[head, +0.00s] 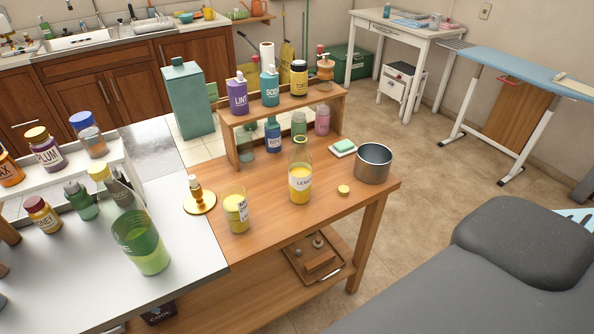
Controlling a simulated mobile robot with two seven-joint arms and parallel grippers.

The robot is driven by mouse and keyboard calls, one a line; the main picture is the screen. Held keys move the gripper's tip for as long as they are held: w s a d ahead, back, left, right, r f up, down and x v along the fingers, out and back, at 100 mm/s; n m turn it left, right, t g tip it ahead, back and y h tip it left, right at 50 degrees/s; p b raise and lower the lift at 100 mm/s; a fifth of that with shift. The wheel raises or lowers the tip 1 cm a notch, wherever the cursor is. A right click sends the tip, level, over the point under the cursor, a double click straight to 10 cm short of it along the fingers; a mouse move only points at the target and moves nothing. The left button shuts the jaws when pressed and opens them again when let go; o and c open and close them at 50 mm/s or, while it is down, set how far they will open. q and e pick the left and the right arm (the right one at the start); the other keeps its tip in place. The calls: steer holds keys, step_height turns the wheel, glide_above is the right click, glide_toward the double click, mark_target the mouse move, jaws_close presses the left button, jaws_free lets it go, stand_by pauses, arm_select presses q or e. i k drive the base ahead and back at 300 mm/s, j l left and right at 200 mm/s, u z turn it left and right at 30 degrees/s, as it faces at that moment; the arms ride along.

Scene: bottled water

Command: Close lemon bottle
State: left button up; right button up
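Neither my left gripper nor my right gripper shows in the head view.
A metal pot (374,163) and a soap dish (343,148) stand right of the bottle. A wooden shelf (231,146) with bottles rises behind. The table's front right is clear.

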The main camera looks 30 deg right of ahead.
mark_target(299, 158)
steer(key=z, duration=1.35)
steer(key=u, duration=0.4)
steer(key=l+u, duration=0.2)
steer(key=u, duration=0.15)
steer(key=l+u, duration=0.45)
steer(key=u, duration=0.2)
steer(key=l+u, duration=0.2)
steer(key=l, duration=0.25)
steer(key=k+l+u, duration=0.2)
steer(key=l, duration=0.7)
steer(key=k+l+u, duration=0.1)
steer(key=l, duration=0.35)
